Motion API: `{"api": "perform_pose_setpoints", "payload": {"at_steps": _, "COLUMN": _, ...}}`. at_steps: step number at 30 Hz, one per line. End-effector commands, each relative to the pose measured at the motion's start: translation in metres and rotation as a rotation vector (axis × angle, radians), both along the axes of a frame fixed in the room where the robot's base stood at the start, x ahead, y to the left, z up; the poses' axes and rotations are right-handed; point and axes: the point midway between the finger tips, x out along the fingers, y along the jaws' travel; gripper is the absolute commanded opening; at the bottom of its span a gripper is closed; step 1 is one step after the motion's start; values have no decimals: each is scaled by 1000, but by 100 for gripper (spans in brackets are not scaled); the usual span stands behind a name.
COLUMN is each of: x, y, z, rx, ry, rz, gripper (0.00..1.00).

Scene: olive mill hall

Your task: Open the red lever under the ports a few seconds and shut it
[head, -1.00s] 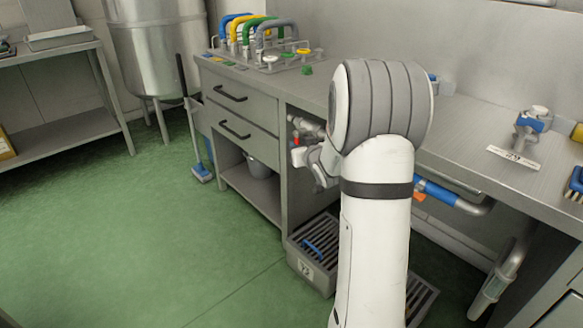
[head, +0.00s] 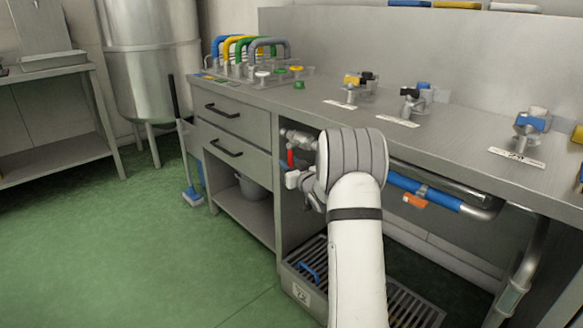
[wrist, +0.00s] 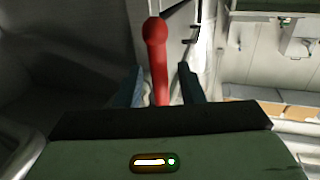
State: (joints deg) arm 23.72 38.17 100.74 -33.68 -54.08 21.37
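The red lever (head: 290,158) sits on a grey metal valve (head: 299,138) under the bench top, right of the drawers. In the wrist view the red lever (wrist: 156,55) has a rounded end and runs between the two dark fingers of my gripper (wrist: 160,77). A gap shows on the right side of the lever and a thin one on the left, so the gripper is open around it. The lever's lower part is hidden by the gripper body. In the head view my arm hides most of the gripper. Ports with coloured hoses (head: 247,45) stand on the bench.
Below the valve is a slatted floor drain (head: 312,262) with a blue piece on it. A bucket (head: 253,187) stands on the shelf left of it. A blue-sleeved pipe (head: 425,190) runs under the bench at right. Green floor (head: 110,250) is clear at left.

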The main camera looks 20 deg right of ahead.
Motion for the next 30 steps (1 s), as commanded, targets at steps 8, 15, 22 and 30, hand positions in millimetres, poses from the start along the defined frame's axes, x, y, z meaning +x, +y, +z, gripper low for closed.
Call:
{"api": "perform_pose_setpoints", "payload": {"at_steps": 8, "x": 4, "y": 0, "z": 0, "rx": 1, "ry": 1, "rz": -1, "gripper": 35}}
{"api": "perform_pose_setpoints", "payload": {"at_steps": 15, "x": 4, "y": 0, "z": 0, "rx": 0, "ry": 1, "rz": -1, "gripper": 20}}
{"api": "perform_pose_setpoints", "payload": {"at_steps": 22, "x": 4, "y": 0, "z": 0, "rx": 0, "ry": 1, "rz": -2, "gripper": 1}}
{"api": "perform_pose_setpoints", "payload": {"at_steps": 30, "x": 4, "y": -1, "z": 0, "rx": 0, "ry": 1, "rz": -2, "gripper": 0}}
